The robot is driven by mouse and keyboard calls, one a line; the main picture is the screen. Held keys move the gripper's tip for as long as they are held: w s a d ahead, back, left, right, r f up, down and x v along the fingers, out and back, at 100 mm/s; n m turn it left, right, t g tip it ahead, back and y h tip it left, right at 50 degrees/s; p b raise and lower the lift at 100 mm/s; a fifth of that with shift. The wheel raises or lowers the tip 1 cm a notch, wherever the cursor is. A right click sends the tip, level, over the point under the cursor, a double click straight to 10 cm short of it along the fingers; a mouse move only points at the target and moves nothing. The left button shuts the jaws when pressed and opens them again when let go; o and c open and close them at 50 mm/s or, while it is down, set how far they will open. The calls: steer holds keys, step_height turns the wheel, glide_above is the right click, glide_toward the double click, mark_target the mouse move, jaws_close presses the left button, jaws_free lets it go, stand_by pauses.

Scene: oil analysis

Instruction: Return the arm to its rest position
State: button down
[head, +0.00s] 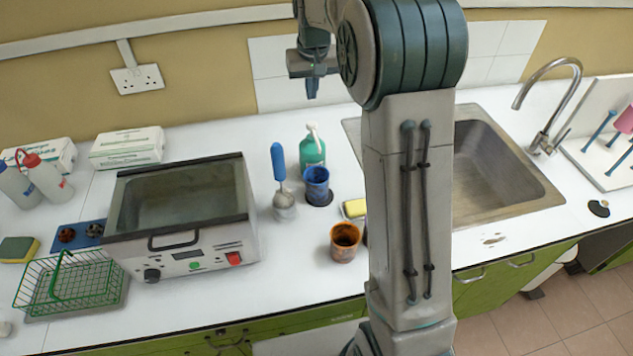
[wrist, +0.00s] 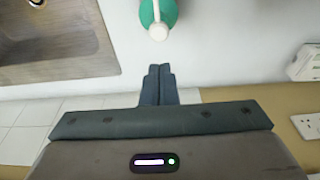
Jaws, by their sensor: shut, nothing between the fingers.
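My gripper (head: 312,88) is raised above the back of the counter, in front of the wall tiles, in the head view. Its fingers point down. In the wrist view my gripper (wrist: 158,72) shows its two fingers together with nothing between them. My arm rises through the middle of the head view and folds over at the top. It hides part of the counter and the left part of the sink.
A green pump bottle (head: 312,150) stands below my gripper. Nearby are a blue cup (head: 317,180), an orange-brown cup (head: 345,240) and a blue-handled brush (head: 279,165). A water bath (head: 190,262) stands left, a green wire basket (head: 70,287) beside it. The sink (head: 500,180) is right.

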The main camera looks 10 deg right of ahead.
stand_by(0.3)
steer(key=s+r+t, duration=0.1)
steer(key=s+r, duration=0.1)
steer(key=s, duration=0.7)
steer(key=s+r, duration=0.3)
steer(key=s, duration=0.5)
steer(key=s+f, duration=0.2)
steer(key=s, duration=0.6)
steer(key=s+f, duration=0.3)
steer(key=s, duration=0.6)
steer(key=shift+f+t+b, duration=0.2)
steer(key=shift+t+b, duration=0.1)
